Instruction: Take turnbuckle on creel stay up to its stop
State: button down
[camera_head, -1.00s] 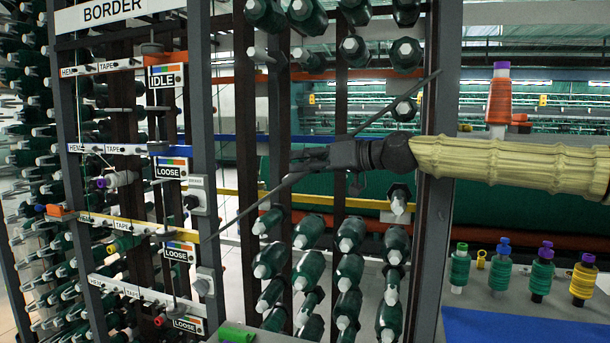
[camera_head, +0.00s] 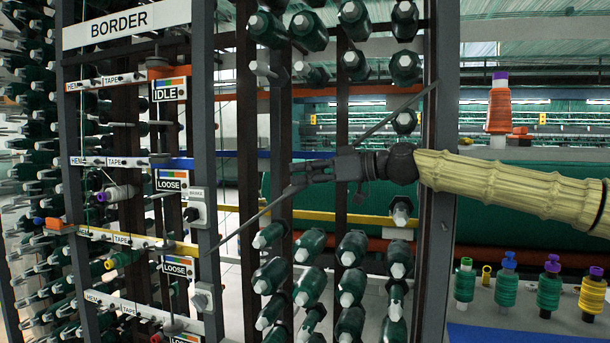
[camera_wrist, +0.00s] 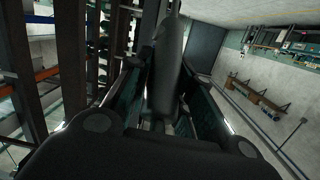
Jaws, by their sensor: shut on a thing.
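The creel stay (camera_head: 400,108) is a thin dark rod running diagonally across the creel frame, from lower left to upper right. My gripper (camera_head: 300,174) is at the middle of the stay, where the turnbuckle sits. Its dark fingers hide most of the turnbuckle in the head view. In the wrist view a smooth dark grey body, seemingly the turnbuckle (camera_wrist: 166,75), runs between the fingers, and my gripper (camera_wrist: 160,110) is shut on it. The stop cannot be made out in either view.
Dark creel posts (camera_head: 203,110) and rows of green bobbins (camera_head: 350,250) stand close around the gripper. A yellow rail (camera_head: 320,216) crosses below. A grey post (camera_head: 437,200) stands beside my forearm. Thread spools (camera_head: 507,280) stand on the right table.

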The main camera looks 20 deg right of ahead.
jog(key=shift+f, duration=0.15)
jog(key=c, duration=1.2)
grip_release()
notch_tip(320, 180, up, 10)
